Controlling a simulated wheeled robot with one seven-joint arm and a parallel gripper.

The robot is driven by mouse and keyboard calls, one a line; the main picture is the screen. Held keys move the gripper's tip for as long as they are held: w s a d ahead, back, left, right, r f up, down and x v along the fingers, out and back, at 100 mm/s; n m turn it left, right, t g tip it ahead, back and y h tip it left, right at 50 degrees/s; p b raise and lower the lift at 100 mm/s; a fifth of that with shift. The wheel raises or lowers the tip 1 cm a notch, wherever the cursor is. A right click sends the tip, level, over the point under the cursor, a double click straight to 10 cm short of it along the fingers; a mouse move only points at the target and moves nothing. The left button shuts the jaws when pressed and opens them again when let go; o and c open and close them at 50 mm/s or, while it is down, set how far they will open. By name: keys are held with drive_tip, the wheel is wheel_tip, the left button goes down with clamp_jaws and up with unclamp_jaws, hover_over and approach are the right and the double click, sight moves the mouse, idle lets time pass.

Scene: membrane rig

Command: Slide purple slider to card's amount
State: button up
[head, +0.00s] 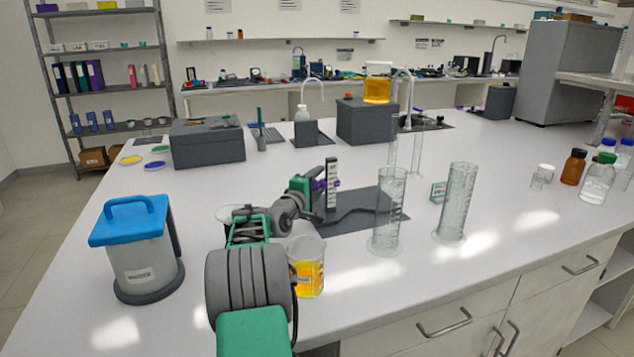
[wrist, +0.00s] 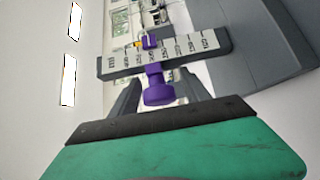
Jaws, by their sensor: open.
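The purple slider (head: 320,185) sits on an upright dark post with a white marked scale (head: 332,172), at about its middle height. In the wrist view the slider's round purple knob (wrist: 158,93) faces me, and the scale bar (wrist: 195,44) lies sideways with labels too small to read. My gripper (head: 312,187) is at the knob in the head view. In the wrist view my gripper (wrist: 158,88) is open, with dark fingers on both sides of the knob; I cannot tell whether they touch it.
A beaker of yellow liquid (head: 308,270) stands close beside my forearm. Two tall glass cylinders (head: 388,215) (head: 456,205) stand right of the post. A blue-lidded container (head: 140,250) is at left. A dark mat (head: 365,212) lies around the post.

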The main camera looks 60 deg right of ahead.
drive_tip(key=shift+d, duration=0.2)
clamp_jaws()
idle(0.5)
idle(0.8)
